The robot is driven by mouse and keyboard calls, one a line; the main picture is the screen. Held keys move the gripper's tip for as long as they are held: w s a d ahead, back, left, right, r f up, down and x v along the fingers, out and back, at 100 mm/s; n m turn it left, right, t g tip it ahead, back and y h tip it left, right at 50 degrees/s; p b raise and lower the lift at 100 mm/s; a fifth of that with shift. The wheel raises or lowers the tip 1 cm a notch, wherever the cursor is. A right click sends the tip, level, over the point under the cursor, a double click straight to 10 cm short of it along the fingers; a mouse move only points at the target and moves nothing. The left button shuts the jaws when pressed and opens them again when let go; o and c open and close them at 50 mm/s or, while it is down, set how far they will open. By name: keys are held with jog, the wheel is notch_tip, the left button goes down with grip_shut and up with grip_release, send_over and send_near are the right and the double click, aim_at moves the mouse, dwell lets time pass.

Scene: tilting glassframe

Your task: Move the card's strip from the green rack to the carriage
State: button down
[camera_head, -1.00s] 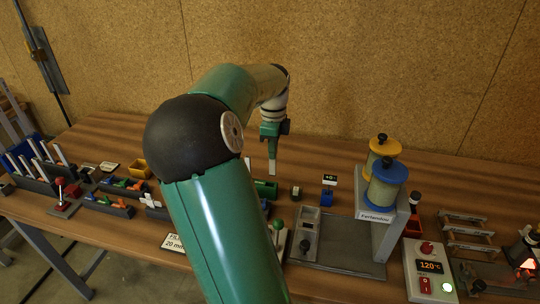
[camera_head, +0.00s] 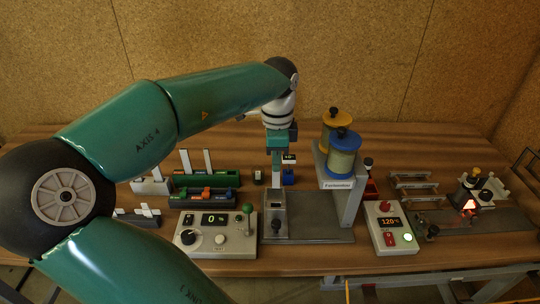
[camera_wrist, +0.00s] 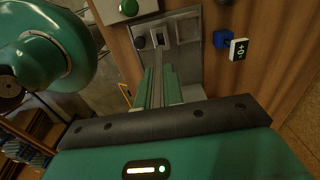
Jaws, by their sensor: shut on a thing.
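My gripper (camera_head: 277,158) is shut on a narrow pale strip (camera_head: 276,180). The strip hangs upright, its lower end just above or at the grey carriage (camera_head: 273,203); contact is unclear. In the wrist view the green fingers (camera_wrist: 158,85) hold the strip (camera_wrist: 157,62) between them, and it points at the carriage (camera_wrist: 181,31) on its grey plate. The green rack (camera_head: 222,181) stands to the left with two pale strips (camera_head: 208,160) upright in it. A small dark card with light figures (camera_head: 289,158) stands on a blue foot just right of the gripper.
A control box with a green-knobbed lever (camera_head: 215,240) stands left of the plate. A post with yellow and blue drums (camera_head: 343,150) rises close on the right. A heater box reading 120 °C (camera_head: 391,228) is further right. Bare wood lies behind.

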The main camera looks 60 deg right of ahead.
aim_at(276, 186)
jog(key=shift+s+d, duration=0.1)
jog(key=shift+d, duration=0.05)
jog(key=shift+f, duration=2.9)
jog(key=shift+f, duration=3.25)
jog(key=c, duration=1.4)
grip_release()
jog(key=shift+c, duration=0.2)
notch_tip(276, 186, up, 14)
jog(key=shift+f, duration=0.15)
